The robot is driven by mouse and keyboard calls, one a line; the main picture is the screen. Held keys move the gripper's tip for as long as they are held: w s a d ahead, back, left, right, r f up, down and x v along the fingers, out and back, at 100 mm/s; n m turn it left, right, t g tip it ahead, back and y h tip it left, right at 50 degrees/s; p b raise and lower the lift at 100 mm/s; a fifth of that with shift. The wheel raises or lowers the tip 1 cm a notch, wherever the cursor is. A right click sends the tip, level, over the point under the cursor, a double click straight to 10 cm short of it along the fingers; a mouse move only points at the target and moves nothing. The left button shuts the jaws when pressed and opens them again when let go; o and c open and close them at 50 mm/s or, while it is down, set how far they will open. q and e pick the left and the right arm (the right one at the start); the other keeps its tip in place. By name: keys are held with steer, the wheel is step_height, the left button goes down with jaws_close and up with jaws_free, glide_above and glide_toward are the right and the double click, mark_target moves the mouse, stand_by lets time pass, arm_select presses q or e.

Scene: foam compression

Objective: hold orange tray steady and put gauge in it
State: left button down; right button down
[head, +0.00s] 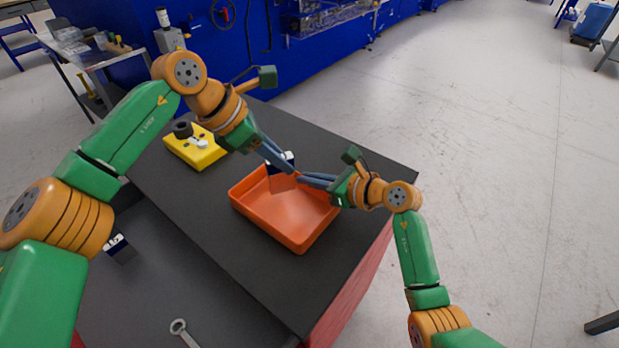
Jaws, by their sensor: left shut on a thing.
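The orange tray (262,227) sits on the dark bench top, its inside mostly bare. A small dark blue and white thing, which I take to be the gauge (287,156), is at the tray's far corner, partly hidden by my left fingers. My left gripper (286,168) reaches down from the upper left and is shut on it. My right gripper (302,179) comes in from the right, its fingertips at the tray's far right side close to the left fingertips. Whether it touches the rim or is closed is too small to tell. A darker orange patch shows below the fingertips.
A yellow box with a black knob (196,150) stands on the bench behind the tray. A dark blue and white item (118,246) and a wrench (182,331) lie on the lower dark surface at the left. The bench's right edge drops to open floor.

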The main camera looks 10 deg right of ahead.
arm_select(q)
steer(key=shift+f, duration=1.05)
steer(key=c, duration=0.6)
jaws_free()
steer(key=v, duration=1.2)
steer(key=shift+w, duration=0.1)
